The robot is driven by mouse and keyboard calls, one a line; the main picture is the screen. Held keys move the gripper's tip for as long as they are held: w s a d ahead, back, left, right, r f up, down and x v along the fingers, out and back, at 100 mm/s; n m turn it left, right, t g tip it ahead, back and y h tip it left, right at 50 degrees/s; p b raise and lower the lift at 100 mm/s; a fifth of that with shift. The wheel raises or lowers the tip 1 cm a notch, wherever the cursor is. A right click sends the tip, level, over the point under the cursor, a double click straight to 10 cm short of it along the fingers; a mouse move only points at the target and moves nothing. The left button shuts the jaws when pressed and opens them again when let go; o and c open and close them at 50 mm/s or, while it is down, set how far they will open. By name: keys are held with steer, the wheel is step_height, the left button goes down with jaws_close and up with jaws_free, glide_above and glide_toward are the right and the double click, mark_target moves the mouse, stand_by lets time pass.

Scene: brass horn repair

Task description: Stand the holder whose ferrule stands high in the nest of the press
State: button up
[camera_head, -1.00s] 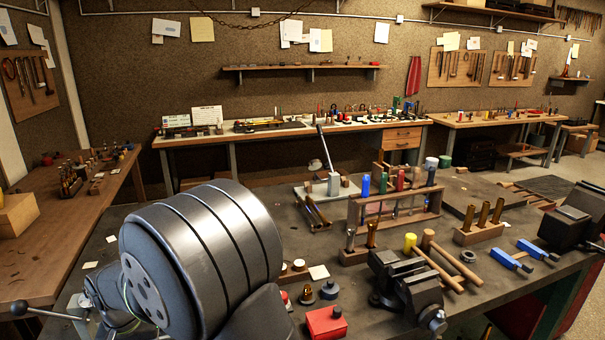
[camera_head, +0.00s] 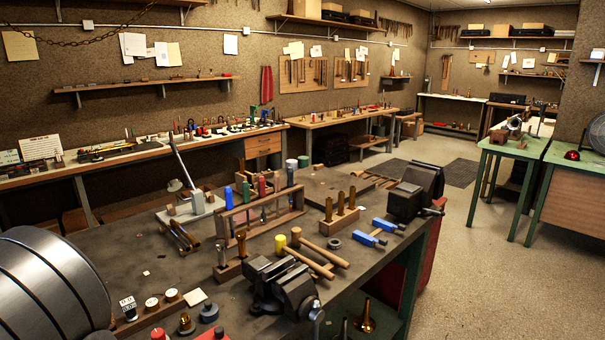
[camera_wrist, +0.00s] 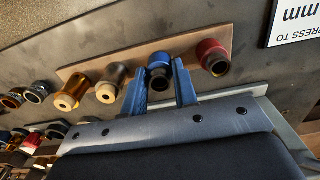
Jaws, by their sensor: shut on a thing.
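In the wrist view, my gripper (camera_wrist: 160,74) has its two blue fingers on either side of a blue holder (camera_wrist: 159,80) with a dark end. The holder is at a wooden strip (camera_wrist: 140,52); whether it is lifted clear cannot be told. A red holder (camera_wrist: 213,57) is to its right, a dark one with a pale end (camera_wrist: 110,85) and a gold one (camera_wrist: 75,92) to its left. Which ferrule stands high is unclear. In the head view, what looks like the press (camera_head: 196,203) has a long lever; its nest cannot be made out. My gripper is outside that view.
In the head view, a vise (camera_head: 280,285), mallets (camera_head: 318,252) and a wooden rack of coloured tools (camera_head: 262,221) stand on the bench right of the press. A sign (camera_wrist: 293,22) is at the wrist view's upper right. Bare bench (camera_head: 130,255) lies left of the press.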

steer(key=shift+r, duration=3.8)
steer(key=shift+w+a, duration=0.25)
steer(key=shift+a, duration=0.1)
steer(key=w+a+r, duration=0.1)
steer(key=w+a, duration=0.7)
steer(key=shift+w, duration=0.2)
steer(key=shift+f, duration=2.35)
steer(key=shift+f, duration=1.2)
